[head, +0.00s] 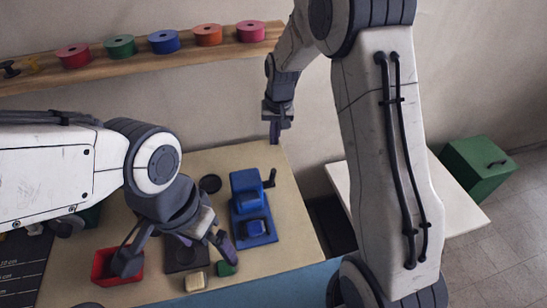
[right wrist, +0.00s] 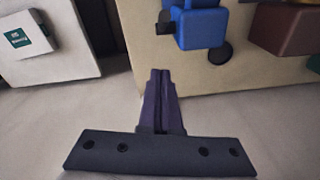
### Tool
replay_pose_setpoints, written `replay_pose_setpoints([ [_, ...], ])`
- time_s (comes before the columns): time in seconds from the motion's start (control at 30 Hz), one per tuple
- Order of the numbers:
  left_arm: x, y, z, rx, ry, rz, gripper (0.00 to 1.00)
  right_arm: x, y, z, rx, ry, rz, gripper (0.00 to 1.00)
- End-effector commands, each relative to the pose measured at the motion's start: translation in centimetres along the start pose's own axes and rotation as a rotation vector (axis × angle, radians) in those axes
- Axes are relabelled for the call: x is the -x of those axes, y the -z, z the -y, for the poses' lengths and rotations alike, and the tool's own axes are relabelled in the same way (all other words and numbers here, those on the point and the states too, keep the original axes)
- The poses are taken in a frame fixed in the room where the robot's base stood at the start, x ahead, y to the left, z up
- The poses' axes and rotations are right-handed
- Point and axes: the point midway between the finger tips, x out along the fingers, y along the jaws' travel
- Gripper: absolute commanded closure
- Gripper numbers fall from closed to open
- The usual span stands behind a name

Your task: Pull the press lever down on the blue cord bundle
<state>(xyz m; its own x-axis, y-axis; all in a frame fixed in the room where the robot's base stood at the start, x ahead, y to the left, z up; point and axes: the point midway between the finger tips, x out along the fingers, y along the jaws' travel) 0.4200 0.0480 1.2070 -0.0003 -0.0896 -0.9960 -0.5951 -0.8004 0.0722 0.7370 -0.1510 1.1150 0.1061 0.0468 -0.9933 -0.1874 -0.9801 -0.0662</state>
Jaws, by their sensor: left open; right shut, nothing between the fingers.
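The blue press (head: 246,190) stands on the right part of the beige table, with a dark lever (head: 270,178) raised at its right side. The press also shows at the top of the right wrist view (right wrist: 203,28). I cannot make out a blue cord bundle in it. My right gripper (head: 275,132) is shut and empty, above and behind the press near the table's back edge. Its closed fingers (right wrist: 160,80) point toward the press and are apart from it. My left gripper (head: 180,250) is open and empty over the table's left-front part.
A red bin (head: 103,266), a dark square pad (head: 184,247), a tan block (head: 195,282) and a green block (head: 226,268) lie around my left gripper. A black disc (head: 210,183) lies left of the press. A wall shelf (head: 190,55) holds several spools. A green box (head: 475,168) stands at right.

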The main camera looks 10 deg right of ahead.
Motion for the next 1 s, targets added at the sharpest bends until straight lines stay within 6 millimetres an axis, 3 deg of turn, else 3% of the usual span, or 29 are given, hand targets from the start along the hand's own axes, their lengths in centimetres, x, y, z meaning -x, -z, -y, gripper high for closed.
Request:
replay_pose_setpoints([
  [0.23, 2.2, 0.1, -0.2, -0.003, 0.0, 0.0, 0.0, -5.1, -0.1, 0.0, 0.0, -0.001, 0.006, 1.0],
  [0.5, 4.0, 0.2, -0.3, -0.007, 0.0, 0.0, 0.0, -5.8, -3.4, 0.0, 0.001, 0.0, 0.002, 1.0],
  [1.0, 3.9, 0.2, -0.3, -0.007, 0.0, 0.0, 0.0, -6.2, -3.8, 0.1, 0.001, 0.001, -0.003, 1.0],
])
